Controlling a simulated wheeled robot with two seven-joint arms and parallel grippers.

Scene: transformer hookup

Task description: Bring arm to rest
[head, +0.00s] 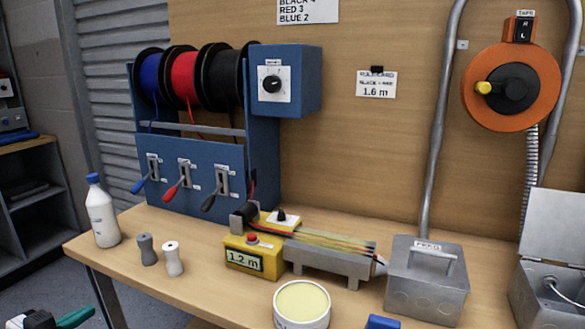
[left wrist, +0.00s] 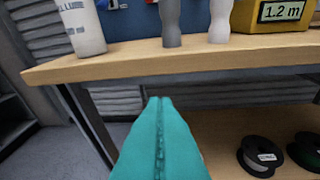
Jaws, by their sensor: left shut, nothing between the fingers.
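My left gripper (head: 76,318) shows at the bottom left corner of the head view, off the bench's left end. In the left wrist view its teal fingers (left wrist: 160,102) are pressed together with nothing between them. They point toward the front edge of the wooden bench (left wrist: 140,61) and look apart from it. My right gripper does not show in either view.
On the bench stand a white bottle (head: 102,213), a grey connector (head: 146,249), a white one (head: 172,259), a yellow 1.2 m unit (head: 253,262), a round tin (head: 302,304) and a grey box (head: 426,279). Spools (left wrist: 257,157) lie on the lower shelf.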

